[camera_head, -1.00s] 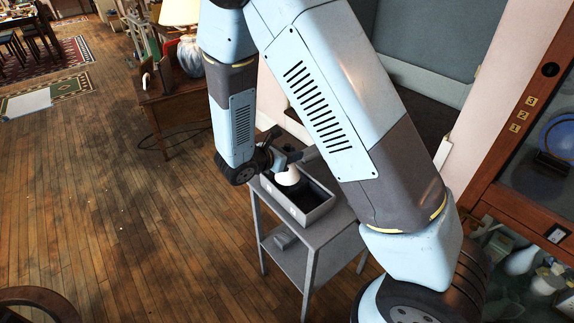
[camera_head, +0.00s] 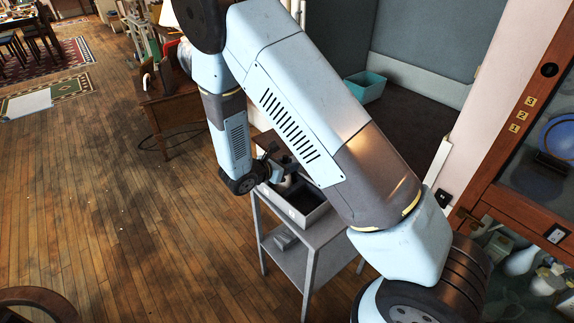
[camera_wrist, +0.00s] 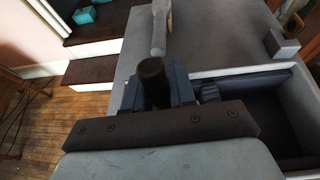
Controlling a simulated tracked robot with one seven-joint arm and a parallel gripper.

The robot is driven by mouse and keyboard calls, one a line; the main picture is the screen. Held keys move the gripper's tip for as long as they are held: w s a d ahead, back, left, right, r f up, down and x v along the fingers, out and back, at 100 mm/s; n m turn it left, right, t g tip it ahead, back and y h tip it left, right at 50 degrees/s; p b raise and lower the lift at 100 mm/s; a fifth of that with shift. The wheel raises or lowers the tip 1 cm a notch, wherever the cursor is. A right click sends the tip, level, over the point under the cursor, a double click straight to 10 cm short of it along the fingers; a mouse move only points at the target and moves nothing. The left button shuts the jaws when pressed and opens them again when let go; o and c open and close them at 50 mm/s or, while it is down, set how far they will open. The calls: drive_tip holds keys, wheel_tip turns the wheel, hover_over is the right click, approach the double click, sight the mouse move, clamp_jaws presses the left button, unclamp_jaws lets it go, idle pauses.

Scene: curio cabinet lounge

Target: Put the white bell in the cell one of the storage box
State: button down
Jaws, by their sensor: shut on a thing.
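The white bell (camera_head: 285,185) is mostly hidden by my arm in the head view; only a pale patch shows at the near-left part of the storage box (camera_head: 313,217). My gripper (camera_head: 275,166) is shut on the bell, at or just above the box opening. In the wrist view, a dark upright handle-like cylinder (camera_wrist: 152,80) stands at my gripper (camera_wrist: 158,92); the white bell body is not visible there. The box's dark interior shows to the right in that view. I cannot tell which cell the bell is over or whether it touches the bottom.
The box stands on a grey two-tier stand (camera_head: 318,240), with a small grey object (camera_head: 285,240) on its lower shelf. A grey bar-like object (camera_wrist: 160,30) lies beyond my gripper. A glass-door cabinet (camera_head: 505,165) is at right. Floor at left is clear.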

drive_tip(key=c, duration=0.9)
unclamp_jaws()
drive_tip(key=shift+f, duration=0.1)
drive_tip(key=v, duration=1.2)
drive_tip(key=s+d+r+m+g+y, duration=0.35)
drive_tip(key=d+r+m+g, duration=0.35)
drive_tip(key=d+r+m, duration=0.85)
drive_tip(key=shift+s+d+r+m+t+y, duration=0.65)
drive_tip(key=shift+s+d+r+m+y, duration=0.8)
drive_tip(key=shift+s+r, duration=1.25)
drive_tip(key=shift+s+d+r+m+t+y, duration=0.6)
drive_tip(key=shift+s+d+r+m+y, duration=0.25)
drive_tip(key=shift+s+d+r+m, duration=1.5)
drive_tip(key=shift+s+d+r+m+t+y, duration=0.65)
drive_tip(key=shift+s+d+r+m+y, duration=0.7)
drive_tip(key=shift+s+r, duration=1.65)
